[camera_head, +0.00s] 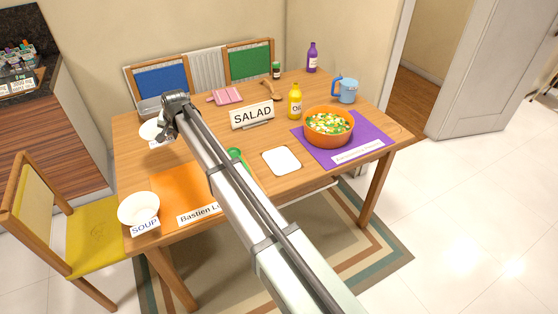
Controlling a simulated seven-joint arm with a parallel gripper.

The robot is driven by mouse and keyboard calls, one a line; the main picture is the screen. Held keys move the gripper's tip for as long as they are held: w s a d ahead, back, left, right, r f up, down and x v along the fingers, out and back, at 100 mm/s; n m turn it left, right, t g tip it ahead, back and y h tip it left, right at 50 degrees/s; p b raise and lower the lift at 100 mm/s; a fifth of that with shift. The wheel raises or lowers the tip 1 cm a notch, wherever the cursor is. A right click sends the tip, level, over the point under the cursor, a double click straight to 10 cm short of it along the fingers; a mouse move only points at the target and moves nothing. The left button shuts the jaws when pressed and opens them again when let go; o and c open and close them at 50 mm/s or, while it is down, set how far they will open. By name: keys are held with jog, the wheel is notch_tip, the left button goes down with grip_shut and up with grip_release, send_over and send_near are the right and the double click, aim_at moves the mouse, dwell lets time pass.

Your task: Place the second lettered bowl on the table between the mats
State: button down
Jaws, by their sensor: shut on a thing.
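My gripper (168,129) is at the far left of the wooden table (200,155), shut on a small white bowl (150,130). My arm hides part of this bowl and most of the label below it, so I cannot read the letters. Whether the bowl touches the table is unclear. Another white bowl (138,207) with a SOUP label stands at the near left corner. An orange mat (180,184) with a name strip lies at the near side, partly behind my arm. A purple mat (312,150) lies at the right.
An orange bowl of salad (328,127) stands on the purple mat. A yellow chair (70,230) is at the left.

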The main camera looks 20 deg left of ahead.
jog(key=w+d+m+t, duration=0.1)
jog(key=w+d+m, duration=0.1)
jog(key=w+d, duration=1.15)
jog(key=w+d+m+h, duration=0.1)
jog(key=w+d+m, duration=0.15)
jog(key=d, duration=1.15)
jog(key=w+d+m+h, duration=0.1)
jog(key=w+d, duration=0.3)
jog(key=d, duration=1)
jog(key=s+d+n+g+y, duration=0.1)
jog(key=s+d+n+y, duration=0.1)
jog(key=s+n, duration=0.5)
jog(key=shift+m, duration=0.75)
jog(key=shift+s+f, duration=0.25)
jog(key=shift+f, duration=1.4)
jog(key=shift+s+f, duration=0.2)
jog(key=shift+f, duration=1.5)
jog(key=shift+s+f, duration=0.25)
jog(key=shift+f, duration=1.4)
jog(key=c, duration=1.2)
grip_release()
jog(key=shift+f, duration=0.1)
